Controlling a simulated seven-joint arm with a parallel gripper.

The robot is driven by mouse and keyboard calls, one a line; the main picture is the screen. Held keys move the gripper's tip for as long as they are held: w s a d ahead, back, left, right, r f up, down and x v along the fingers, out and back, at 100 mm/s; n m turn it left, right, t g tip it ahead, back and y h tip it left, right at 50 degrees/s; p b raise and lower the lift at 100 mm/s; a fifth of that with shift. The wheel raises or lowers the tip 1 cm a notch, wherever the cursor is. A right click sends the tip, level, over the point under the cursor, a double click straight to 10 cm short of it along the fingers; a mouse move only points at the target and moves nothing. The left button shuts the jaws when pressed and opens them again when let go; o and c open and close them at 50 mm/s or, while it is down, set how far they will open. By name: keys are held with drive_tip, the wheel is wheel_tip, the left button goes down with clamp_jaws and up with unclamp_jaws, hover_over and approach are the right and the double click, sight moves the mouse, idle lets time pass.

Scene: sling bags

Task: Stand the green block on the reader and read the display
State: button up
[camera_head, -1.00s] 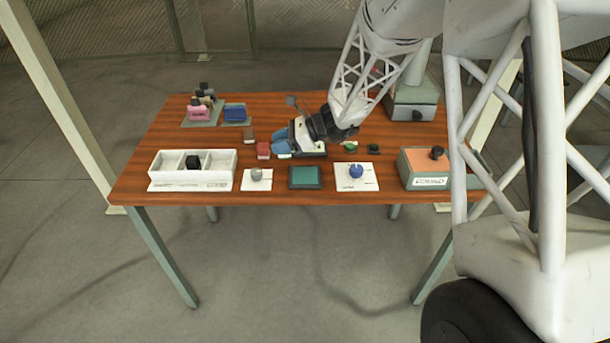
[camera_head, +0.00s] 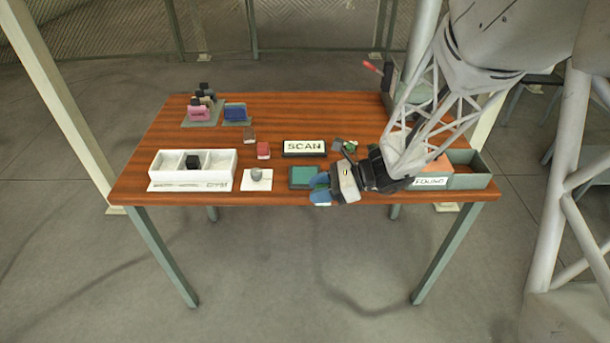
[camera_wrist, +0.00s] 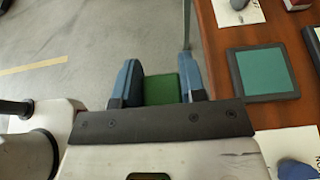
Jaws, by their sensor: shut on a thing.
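My gripper (camera_head: 319,189) is at the front edge of the table, in front of the reader. In the wrist view my gripper (camera_wrist: 162,85) has its blue fingers shut on the green block (camera_wrist: 161,90). Grey floor shows beyond the block, with the table edge to the right. The reader, a dark-framed teal pad (camera_head: 303,175), is partly covered by a finger in the head view. The whole pad (camera_wrist: 264,73) shows bare in the wrist view. The display (camera_head: 304,147) behind the reader reads "SCAN". The held block cannot be made out in the head view.
A white divided tray (camera_head: 222,160) holding a black block is at left. A white card with a grey knob (camera_head: 257,174) is left of the reader. A red block (camera_head: 263,150) and a brown block (camera_head: 249,134) lie behind. A box labelled "FOUND" (camera_head: 431,182) is at right.

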drive_tip(key=shift+w, duration=0.1)
hover_over(302, 175)
drive_tip(key=shift+a+f, duration=0.1)
drive_tip(key=shift+f, duration=0.65)
drive_tip(key=shift+f, duration=0.1)
idle(0.4)
drive_tip(key=shift+f, duration=1.65)
drive_tip(key=shift+f, duration=0.2)
drive_tip(key=o, duration=0.9)
